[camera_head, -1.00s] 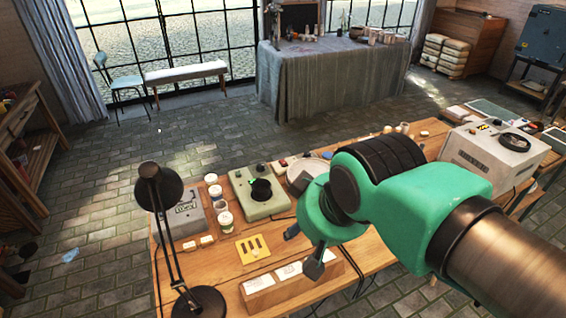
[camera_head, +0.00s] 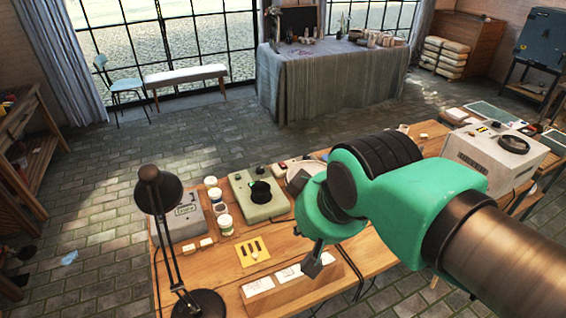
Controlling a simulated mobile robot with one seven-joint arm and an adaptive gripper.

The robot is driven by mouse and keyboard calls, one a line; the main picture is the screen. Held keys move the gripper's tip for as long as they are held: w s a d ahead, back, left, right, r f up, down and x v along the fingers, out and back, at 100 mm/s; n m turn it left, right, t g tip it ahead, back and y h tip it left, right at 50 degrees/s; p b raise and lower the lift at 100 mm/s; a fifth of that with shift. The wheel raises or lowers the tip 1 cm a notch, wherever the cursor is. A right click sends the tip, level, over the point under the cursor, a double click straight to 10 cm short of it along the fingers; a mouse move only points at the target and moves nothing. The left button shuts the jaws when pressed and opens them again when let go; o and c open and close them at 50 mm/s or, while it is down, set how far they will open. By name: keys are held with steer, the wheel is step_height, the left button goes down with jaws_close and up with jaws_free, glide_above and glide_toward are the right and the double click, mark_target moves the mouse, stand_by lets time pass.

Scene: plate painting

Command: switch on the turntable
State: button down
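A pale round disc (camera_head: 308,168) sits at the back of the near workbench, partly hidden behind my arm; it looks like the turntable. A small box with a red top (camera_head: 281,167) stands just left of it; I cannot tell whether it is the switch. A grey-green device (camera_head: 240,183) with a black round part on top stands further left. My gripper (camera_head: 305,250) hangs over the bench's front middle, nearer the camera than the disc and apart from it. Its two dark fingers look spread, with nothing seen between them.
A black desk lamp (camera_head: 160,190) stands at the bench's left end. White jars (camera_head: 225,223), a yellow plate with dark slots (camera_head: 252,251) and a wooden box with white cards (camera_head: 290,280) crowd the bench near my gripper. A white machine (camera_head: 490,155) stands at right.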

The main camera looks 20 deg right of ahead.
steer(key=w+d+r+g+p, duration=0.1)
steer(key=w+d, duration=0.2)
steer(key=w, duration=0.8)
steer(key=w+d+r+p, duration=0.2)
steer(key=w, duration=1)
steer(key=w+d+r+g+p, duration=0.1)
steer(key=w+d, duration=0.2)
steer(key=w, duration=0.8)
steer(key=w+d+f+p, duration=0.1)
steer(key=w+d+f, duration=0.25)
steer(key=w, duration=0.45)
steer(key=w+d+f+p, duration=0.1)
steer(key=w+d+f, duration=0.2)
steer(key=w+f, duration=0.3)
steer(key=w+d+f+p, duration=0.1)
steer(key=w+d+f, duration=0.3)
steer(key=w+f, duration=0.2)
steer(key=w+d+f+g, duration=0.1)
steer(key=w+d+f, duration=0.4)
steer(key=w+f, duration=0.2)
step_height(320, 180, down, 3)
steer(key=shift+d+r+p, duration=0.1)
steer(key=shift+d+p, duration=0.15)
steer(key=shift+p, duration=0.15)
